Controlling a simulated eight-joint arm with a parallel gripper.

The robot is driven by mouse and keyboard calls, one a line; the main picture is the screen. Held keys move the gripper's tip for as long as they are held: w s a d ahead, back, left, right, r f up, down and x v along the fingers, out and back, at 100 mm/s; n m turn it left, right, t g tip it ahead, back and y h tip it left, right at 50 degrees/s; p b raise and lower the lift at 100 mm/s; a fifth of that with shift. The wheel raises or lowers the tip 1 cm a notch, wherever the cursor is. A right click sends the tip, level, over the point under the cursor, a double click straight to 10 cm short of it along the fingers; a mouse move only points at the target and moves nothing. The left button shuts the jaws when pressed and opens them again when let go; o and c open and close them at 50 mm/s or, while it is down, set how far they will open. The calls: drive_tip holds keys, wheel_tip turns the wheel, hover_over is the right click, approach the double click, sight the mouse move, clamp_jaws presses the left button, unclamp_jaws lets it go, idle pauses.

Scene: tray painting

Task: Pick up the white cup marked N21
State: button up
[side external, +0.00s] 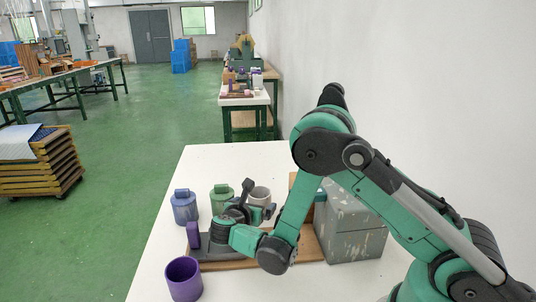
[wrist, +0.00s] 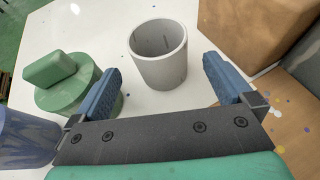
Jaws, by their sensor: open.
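The white cup (wrist: 160,72) stands upright and looks empty, with its open top toward the wrist camera. No N21 mark can be read on it. In the side external view the cup (side external: 260,193) is partly hidden behind my gripper (side external: 257,201). In the wrist view my gripper (wrist: 160,62) is open, with one blue finger on each side of the cup's line. The cup is just beyond and between the fingertips, with visible gaps on both sides, and it is not held.
A green lidded jar (wrist: 68,88) stands close to the left finger; a blue jar (side external: 184,207) is farther left. A purple cup (side external: 184,279) is at the near left. A grey chest (side external: 351,225) and wooden board (side external: 310,247) lie right. White table shows behind the cup.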

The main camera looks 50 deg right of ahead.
sight(256, 202)
drive_tip(key=x, duration=0.5)
drive_tip(key=c, duration=1.3)
